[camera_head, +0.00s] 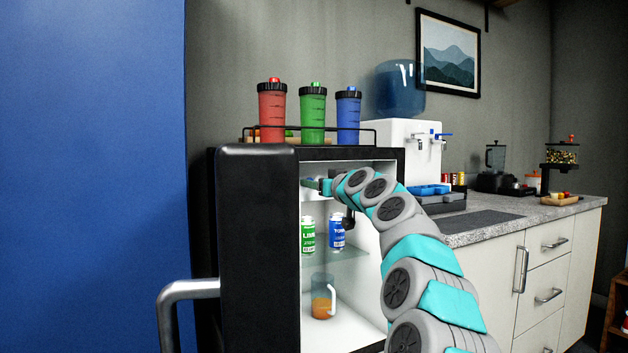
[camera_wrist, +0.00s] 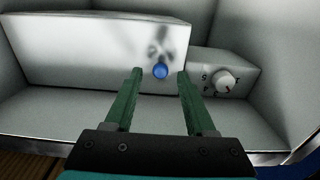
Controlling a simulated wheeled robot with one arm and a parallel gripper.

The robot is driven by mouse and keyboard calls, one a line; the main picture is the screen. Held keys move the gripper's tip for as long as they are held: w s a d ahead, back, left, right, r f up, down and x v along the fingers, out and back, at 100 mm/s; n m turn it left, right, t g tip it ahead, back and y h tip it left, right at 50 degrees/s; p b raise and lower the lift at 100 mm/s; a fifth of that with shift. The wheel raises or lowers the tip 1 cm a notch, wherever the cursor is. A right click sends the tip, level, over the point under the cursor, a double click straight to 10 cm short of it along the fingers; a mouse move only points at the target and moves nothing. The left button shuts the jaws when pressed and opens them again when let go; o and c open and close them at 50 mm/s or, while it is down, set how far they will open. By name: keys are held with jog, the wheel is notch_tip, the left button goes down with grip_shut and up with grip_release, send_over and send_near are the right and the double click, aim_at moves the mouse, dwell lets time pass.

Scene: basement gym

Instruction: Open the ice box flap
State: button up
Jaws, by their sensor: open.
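The ice box flap (camera_wrist: 85,48) is a pale, shiny panel at the top of the small fridge's inside, and it looks shut in the wrist view. A round blue knob (camera_wrist: 160,72) sits on it near its right end. My gripper (camera_wrist: 160,75) is open, with its green fingertips to the left and right of the knob in the picture. I cannot tell whether they touch it or how far off the flap is. In the head view my gripper (camera_head: 313,184) is inside the upper fridge, and my arm hides much of the compartment.
The black fridge door (camera_head: 257,250) stands open at the left. A white dial (camera_wrist: 224,82) is right of the flap. Below are a green can (camera_head: 308,236), a blue can (camera_head: 337,232) and a jug (camera_head: 322,298). Three shaker bottles (camera_head: 312,113) stand on top.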

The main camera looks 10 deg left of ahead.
jog(key=shift+w+a, duration=0.45)
jog(key=shift+w, duration=0.15)
jog(key=shift+c, duration=0.2)
grip_shut()
dwell(1.0)
